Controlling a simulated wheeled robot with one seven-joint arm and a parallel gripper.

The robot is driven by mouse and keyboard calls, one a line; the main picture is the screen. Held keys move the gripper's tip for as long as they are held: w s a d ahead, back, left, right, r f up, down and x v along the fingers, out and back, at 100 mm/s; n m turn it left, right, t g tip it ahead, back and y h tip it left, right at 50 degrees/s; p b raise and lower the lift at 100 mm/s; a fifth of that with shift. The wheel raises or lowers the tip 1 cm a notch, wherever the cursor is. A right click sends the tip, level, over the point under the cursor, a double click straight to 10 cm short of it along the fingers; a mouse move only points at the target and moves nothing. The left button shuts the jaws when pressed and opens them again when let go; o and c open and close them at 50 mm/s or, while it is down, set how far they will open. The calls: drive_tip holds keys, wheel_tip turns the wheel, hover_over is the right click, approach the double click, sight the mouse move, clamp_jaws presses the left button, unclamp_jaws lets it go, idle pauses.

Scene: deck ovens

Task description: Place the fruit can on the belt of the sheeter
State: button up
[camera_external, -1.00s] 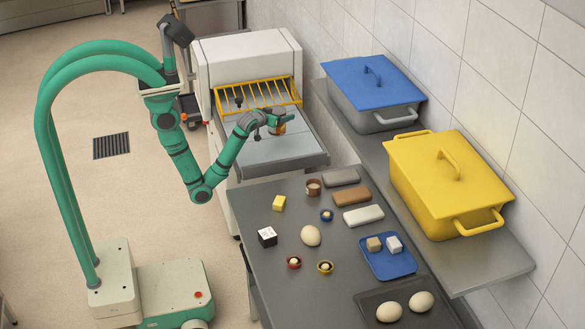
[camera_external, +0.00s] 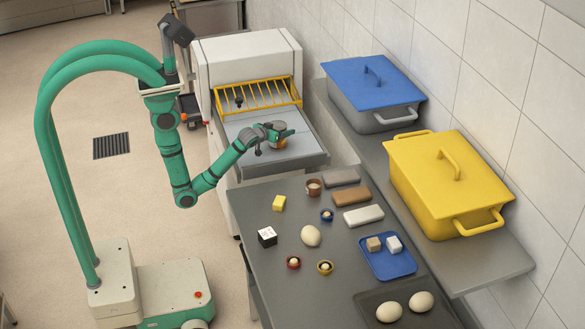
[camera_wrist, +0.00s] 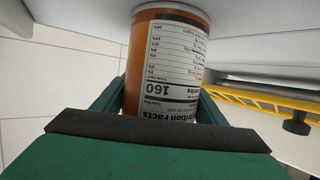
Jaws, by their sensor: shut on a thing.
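The fruit can (camera_wrist: 165,65) is orange with a white nutrition label and fills the middle of the wrist view. My gripper (camera_external: 280,137) is shut on it, with green fingers on both sides of the can. In the external view the can (camera_external: 278,144) shows only partly under my gripper. It is over the grey belt (camera_external: 240,128) of the white sheeter (camera_external: 250,60), near the front end. I cannot tell whether the can's base touches the belt.
A yellow guard grid (camera_external: 262,96) stands across the sheeter behind my gripper. A table (camera_external: 290,190) with eggs, small blocks and cups lies in front. A blue-lidded bin (camera_external: 375,85) and a yellow bin (camera_external: 450,185) stand on the shelf at the right.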

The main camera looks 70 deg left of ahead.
drive_tip(key=o, duration=1.6)
drive_tip(key=shift+f, duration=0.1)
drive_tip(key=v, duration=0.7)
drive_tip(key=shift+s+d+r, duration=0.2)
drive_tip(key=shift+s, duration=0.05)
